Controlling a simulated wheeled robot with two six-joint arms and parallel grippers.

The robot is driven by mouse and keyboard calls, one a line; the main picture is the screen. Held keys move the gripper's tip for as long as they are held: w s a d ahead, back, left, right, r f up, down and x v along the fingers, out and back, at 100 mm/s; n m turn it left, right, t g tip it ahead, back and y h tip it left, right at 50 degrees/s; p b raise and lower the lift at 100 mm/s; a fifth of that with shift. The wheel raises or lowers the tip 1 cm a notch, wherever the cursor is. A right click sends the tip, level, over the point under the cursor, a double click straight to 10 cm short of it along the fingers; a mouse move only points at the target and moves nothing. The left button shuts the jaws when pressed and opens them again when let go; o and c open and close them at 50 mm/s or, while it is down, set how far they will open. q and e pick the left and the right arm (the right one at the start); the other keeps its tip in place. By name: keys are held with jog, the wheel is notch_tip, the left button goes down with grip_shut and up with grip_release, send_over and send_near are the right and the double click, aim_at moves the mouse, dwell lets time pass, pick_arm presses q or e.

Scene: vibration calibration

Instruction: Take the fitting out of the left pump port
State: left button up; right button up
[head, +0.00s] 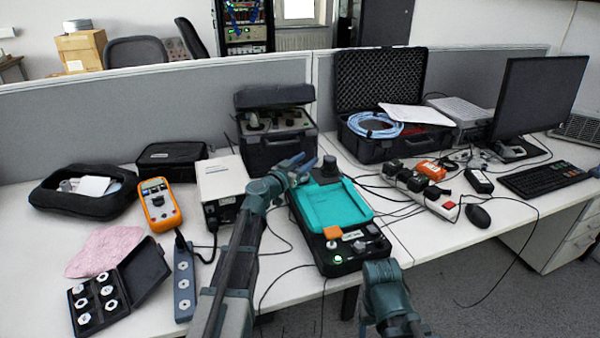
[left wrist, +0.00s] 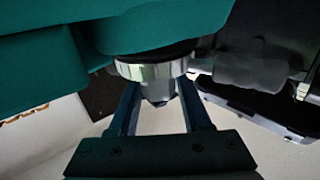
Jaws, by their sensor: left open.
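The teal pump unit (head: 338,205) with its black base stands mid-table in the head view. My left gripper (head: 300,162) is at its far left corner, fingers apart, close to the black knob-like part (head: 330,166). In the left wrist view a silver ribbed ring with a grey tip, apparently the fitting (left wrist: 155,72), sits under a dark teal body. The open fingers of the left gripper (left wrist: 160,98) stand on either side of its tip; I cannot tell whether they touch it. The fitting is not clearly seen in the head view.
Left are an open black case (head: 125,285) with several silver fittings, a grey strip with holes (head: 184,280), an orange multimeter (head: 160,205) and a white box (head: 221,178). Behind stands a black instrument case (head: 277,150). Cables and a power strip (head: 420,187) lie to the right.

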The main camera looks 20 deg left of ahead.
pick_arm(q)
grip_shut()
jog(key=shift+r, duration=0.1)
dwell(0.5)
jog(key=shift+r+p, duration=0.4)
jog(key=shift+p, duration=0.15)
notch_tip(320, 180, up, 3)
jog(key=p, duration=0.3)
jog(key=s+d+r, duration=0.1)
jog(key=s+d, duration=1)
jog(key=shift+s+p, duration=0.3)
jog(key=shift+p, duration=0.15)
